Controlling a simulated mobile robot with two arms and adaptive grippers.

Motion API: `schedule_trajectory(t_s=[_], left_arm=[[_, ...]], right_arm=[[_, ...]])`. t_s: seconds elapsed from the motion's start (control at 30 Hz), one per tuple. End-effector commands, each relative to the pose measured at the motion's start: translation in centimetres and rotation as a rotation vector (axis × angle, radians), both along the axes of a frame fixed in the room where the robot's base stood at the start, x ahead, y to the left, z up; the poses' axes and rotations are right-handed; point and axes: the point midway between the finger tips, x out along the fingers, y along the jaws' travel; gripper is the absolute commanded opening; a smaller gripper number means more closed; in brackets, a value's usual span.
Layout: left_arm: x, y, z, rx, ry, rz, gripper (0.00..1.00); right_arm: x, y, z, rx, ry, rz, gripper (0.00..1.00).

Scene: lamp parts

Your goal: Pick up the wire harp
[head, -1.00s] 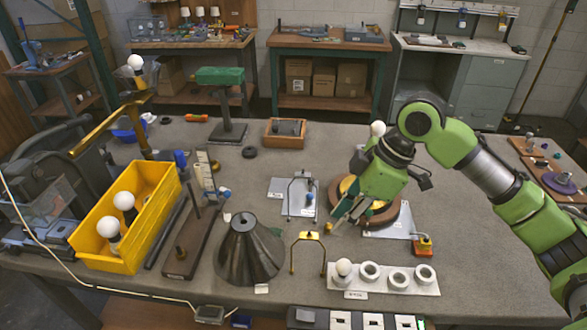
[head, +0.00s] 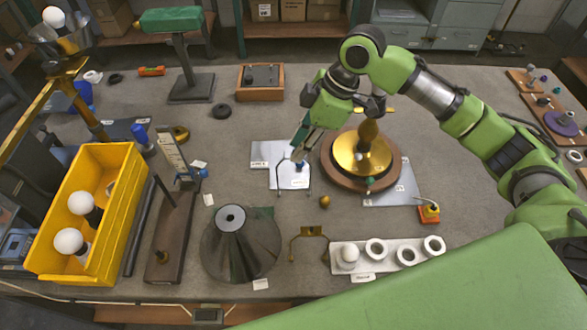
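The wire harp (head: 281,176), a thin grey wire loop, stands on a pale labelled plate (head: 262,155) in the middle of the bench. My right gripper (head: 299,151) points down at the top of this loop, with its fingertips beside or over it. I cannot tell whether they touch the wire or how far apart the fingers are. A second wire-legged piece with a brass top (head: 311,231) stands nearer the front edge. My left gripper is not in view.
A round wooden base with a brass dome (head: 347,157) stands just right of the harp. A dark cone shade (head: 255,245), a yellow bin (head: 122,217) with bulbs and a white holder strip (head: 379,262) stand nearer the front. A small brass ball (head: 325,201) lies between them.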

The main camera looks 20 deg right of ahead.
Motion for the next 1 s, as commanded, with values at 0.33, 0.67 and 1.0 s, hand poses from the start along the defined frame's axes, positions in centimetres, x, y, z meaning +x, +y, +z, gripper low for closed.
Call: schedule_trajectory(t_s=[0.33,0.67,1.0], left_arm=[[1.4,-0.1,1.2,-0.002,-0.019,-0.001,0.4],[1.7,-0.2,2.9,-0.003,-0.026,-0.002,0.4],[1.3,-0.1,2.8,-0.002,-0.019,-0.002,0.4]], right_arm=[[0.4,1.4,-2.9,0.0,0.002,0.001,0.23],[1.2,3.2,-6.8,-0.001,0.001,0.0,0.23],[1.3,3.3,-7.1,-0.001,-0.001,0.0,0.03]])
